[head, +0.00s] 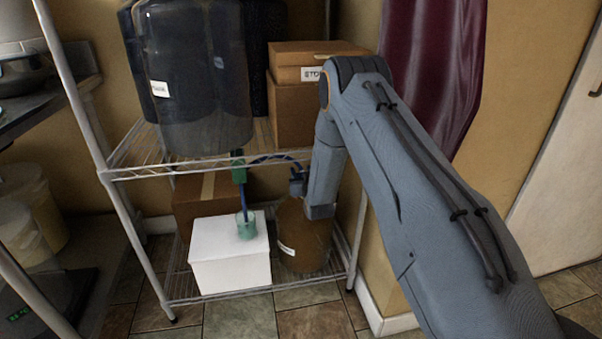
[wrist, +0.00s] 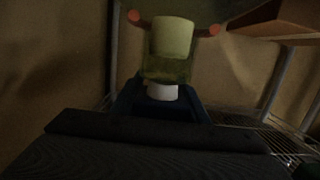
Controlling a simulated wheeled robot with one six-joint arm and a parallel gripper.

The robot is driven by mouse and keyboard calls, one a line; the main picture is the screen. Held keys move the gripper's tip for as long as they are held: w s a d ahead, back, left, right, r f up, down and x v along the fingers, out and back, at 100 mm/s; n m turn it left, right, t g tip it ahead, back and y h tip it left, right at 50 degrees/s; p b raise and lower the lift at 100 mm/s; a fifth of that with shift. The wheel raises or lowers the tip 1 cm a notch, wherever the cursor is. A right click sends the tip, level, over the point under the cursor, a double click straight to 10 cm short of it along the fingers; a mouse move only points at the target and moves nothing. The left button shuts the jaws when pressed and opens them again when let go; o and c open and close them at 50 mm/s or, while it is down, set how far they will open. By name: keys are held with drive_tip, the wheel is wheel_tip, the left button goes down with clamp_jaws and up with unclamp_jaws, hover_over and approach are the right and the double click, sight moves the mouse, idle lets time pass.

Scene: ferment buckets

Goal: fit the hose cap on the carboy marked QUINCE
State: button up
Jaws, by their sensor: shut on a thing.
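A brown carboy (head: 305,232) stands on the lower shelf, right of the white box; its white label is too small to read. My gripper (head: 297,185) is at the carboy's top, shut on the hose cap. In the wrist view the hose cap (wrist: 170,45) is a pale green piece with a white lower part, beyond the dark blue jaws (wrist: 160,100). Orange-tipped pegs show on both sides of it. Whether the cap touches the carboy's neck is hidden.
A green cup (head: 246,226) stands on a white box (head: 230,262), with a hose down into it. The upper wire shelf (head: 185,163) bears dark carboys (head: 195,80) and cardboard boxes (head: 297,110) and passes close by my arm. A shelf post stands right of the brown carboy.

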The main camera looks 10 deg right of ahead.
drive_tip(key=shift+f+b, duration=0.35)
drive_tip(key=shift+f, duration=0.55)
idle(2.1)
drive_tip(key=o, duration=1.1)
